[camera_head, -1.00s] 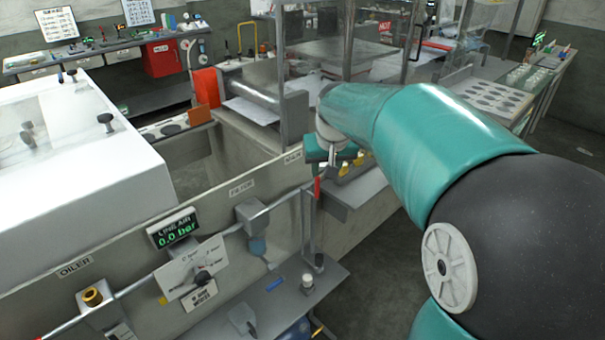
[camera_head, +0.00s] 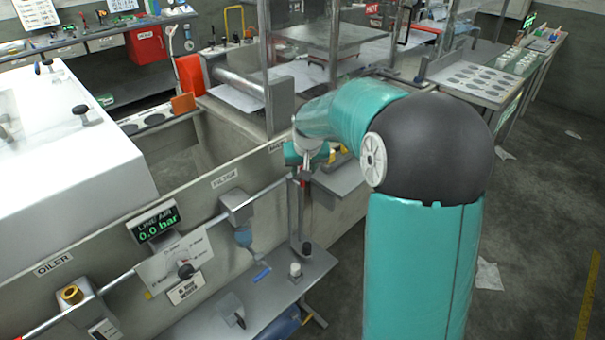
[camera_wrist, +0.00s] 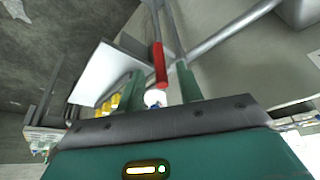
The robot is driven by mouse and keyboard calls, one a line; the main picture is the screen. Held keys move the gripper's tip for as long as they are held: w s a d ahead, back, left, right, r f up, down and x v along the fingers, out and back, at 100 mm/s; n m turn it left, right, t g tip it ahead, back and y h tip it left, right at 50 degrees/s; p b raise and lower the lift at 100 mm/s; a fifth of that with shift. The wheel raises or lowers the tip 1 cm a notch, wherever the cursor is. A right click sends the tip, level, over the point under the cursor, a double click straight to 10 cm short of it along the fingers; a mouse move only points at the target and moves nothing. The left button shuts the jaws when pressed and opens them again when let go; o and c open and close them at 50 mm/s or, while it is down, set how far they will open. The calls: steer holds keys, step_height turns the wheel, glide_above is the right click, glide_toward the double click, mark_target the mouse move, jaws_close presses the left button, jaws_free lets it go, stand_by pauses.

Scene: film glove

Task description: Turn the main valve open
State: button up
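A red lever handle (camera_wrist: 158,62), which looks like the main valve's handle, stands on the grey pipework in the wrist view. My gripper (camera_wrist: 160,76) is open, with one green finger on each side of the handle's near end. I see gaps on both sides and cannot tell any contact. In the head view my gripper (camera_head: 306,153) is beside the upright pipe at the panel's right end, and the handle is mostly hidden. The line air display (camera_head: 155,222) reads 0.0 bar.
A plate with a dark knob (camera_head: 185,270) and an oiler with a brass cap (camera_head: 72,294) sit along the panel. A grey shelf (camera_head: 275,290) below holds small items. A white machine cover (camera_head: 75,160) is at left. Open floor (camera_head: 540,220) lies at right.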

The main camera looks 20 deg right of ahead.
mark_target(302, 186)
steer(key=shift+x, duration=1.9)
steer(key=shift+r, duration=0.1)
steer(key=shift+c, duration=0.5)
steer(key=shift+w, duration=0.1)
jaws_close()
